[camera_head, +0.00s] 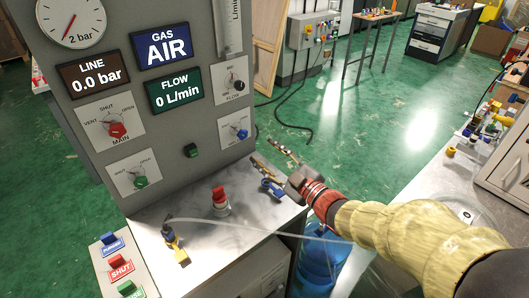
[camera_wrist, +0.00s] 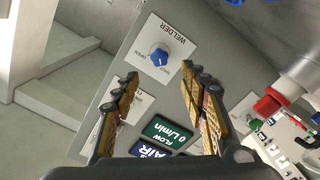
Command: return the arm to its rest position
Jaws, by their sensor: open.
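My arm, in a yellow sleeve (camera_head: 415,225), reaches in from the lower right of the head view. My gripper (camera_head: 262,151) is open and empty, to the right of the grey gas panel (camera_head: 185,115) and above its metal ledge. In the wrist view my gripper (camera_wrist: 160,72) has its two fingers spread, with the blue WELDER knob (camera_wrist: 160,57) seen beyond and between them. That knob also shows in the head view (camera_head: 240,132). No contact between fingers and knob shows.
On the ledge stand a red-topped valve (camera_head: 220,197), a blue part (camera_head: 271,187) below my gripper and a brass fitting with a hose (camera_head: 174,245). A blue cylinder (camera_head: 318,262) stands below my forearm. A workbench with small parts (camera_head: 484,135) is right. Green floor lies open behind.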

